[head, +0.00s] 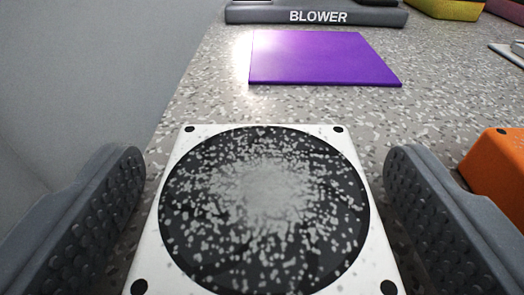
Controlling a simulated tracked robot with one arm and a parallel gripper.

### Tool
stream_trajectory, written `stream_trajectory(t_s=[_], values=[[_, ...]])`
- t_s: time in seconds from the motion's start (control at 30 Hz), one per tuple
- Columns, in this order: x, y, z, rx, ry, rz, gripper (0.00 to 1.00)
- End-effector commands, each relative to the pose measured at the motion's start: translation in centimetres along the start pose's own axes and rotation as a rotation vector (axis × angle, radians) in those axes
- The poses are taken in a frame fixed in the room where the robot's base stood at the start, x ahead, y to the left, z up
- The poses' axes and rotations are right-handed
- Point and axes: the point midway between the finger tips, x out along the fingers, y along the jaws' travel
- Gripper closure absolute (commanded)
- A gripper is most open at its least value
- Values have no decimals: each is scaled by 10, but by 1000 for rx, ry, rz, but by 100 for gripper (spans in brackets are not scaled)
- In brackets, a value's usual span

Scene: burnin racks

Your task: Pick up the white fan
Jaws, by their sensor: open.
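The white fan (172,224) lies flat on the speckled counter, at the bottom middle of the head view. It has a square white frame with dark corner holes and a round black middle covered in grey specks. Its near edge is cut off by the picture. My gripper (264,178) is open, with one dark grey studded finger on the left of the fan and one on the right. A gap shows between each finger and the fan's frame, at least toward the far end. Whether the fingers touch it lower down I cannot tell.
A purple plate (322,58) lies beyond the fan. A grey holder marked BLOWER (316,16) stands behind it. An orange object (497,168) is close to the right finger. A yellow object (446,9) sits at the back right. A grey wall borders the counter on the left.

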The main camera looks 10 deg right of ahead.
Motion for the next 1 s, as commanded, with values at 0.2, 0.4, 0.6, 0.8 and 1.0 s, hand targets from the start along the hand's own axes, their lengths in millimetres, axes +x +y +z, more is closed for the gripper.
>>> stream_trajectory(t_s=[0.2, 0.4, 0.6, 0.8, 1.0], values=[[7, 0, 1, -1, 0, 1, 20], [7, 0, 0, -1, -1, 1, 20], [6, 0, 0, -1, 0, 1, 69], [6, 0, 0, -1, 0, 1, 68], [6, 0, -4, -1, 0, 1, 68]])
